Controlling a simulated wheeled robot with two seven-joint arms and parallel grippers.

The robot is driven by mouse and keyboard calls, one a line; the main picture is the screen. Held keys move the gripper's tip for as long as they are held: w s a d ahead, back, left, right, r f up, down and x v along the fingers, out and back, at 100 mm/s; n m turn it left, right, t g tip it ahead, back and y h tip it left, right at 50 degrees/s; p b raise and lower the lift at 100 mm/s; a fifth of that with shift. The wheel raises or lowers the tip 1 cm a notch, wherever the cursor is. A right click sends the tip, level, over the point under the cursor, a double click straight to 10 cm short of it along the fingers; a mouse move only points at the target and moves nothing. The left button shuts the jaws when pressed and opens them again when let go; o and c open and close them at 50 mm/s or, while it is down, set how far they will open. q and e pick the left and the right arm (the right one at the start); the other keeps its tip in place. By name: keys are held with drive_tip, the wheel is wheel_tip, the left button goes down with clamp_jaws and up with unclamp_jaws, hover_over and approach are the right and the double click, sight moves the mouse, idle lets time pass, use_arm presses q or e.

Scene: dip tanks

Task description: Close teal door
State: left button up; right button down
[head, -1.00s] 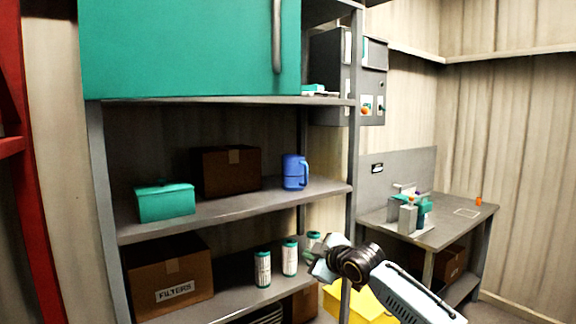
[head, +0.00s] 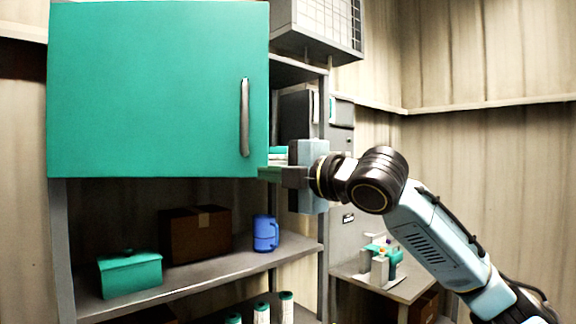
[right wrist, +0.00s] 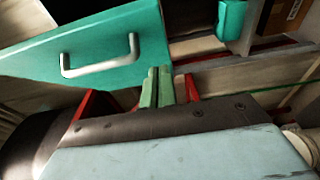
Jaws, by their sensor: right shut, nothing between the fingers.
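The teal door (head: 150,90) fills the upper left of the head view, with a grey bar handle (head: 244,118) near its right edge. It stands ajar, with teal items on a shelf visible past its right edge. My right gripper (head: 268,174) is at the door's lower right edge, shut and empty. In the right wrist view its green fingers (right wrist: 156,88) are together just beside the door's edge, and the door (right wrist: 130,50) and handle (right wrist: 100,62) lie to their left. I cannot tell whether they touch the door. My left gripper is not in view.
Below the door, a shelf (head: 205,273) holds a teal box (head: 130,275), a brown carton (head: 195,235) and a blue jug (head: 265,234). A grey wall cabinet and a workbench (head: 400,290) with small items stand to the right. A metal post (head: 323,240) rises behind my gripper.

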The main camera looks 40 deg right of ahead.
sight(242, 171)
drive_tip(key=shift+w+d+p, duration=0.2)
drive_tip(key=shift+w+p, duration=0.2)
drive_tip(key=shift+w, duration=0.8)
drive_tip(key=shift+w+d+p, duration=0.25)
drive_tip(key=shift+w+p, duration=0.15)
drive_tip(key=shift+w, duration=0.85)
drive_tip(key=shift+w+d+p, duration=0.2)
drive_tip(key=shift+w+p, duration=0.2)
drive_tip(key=shift+w, duration=0.8)
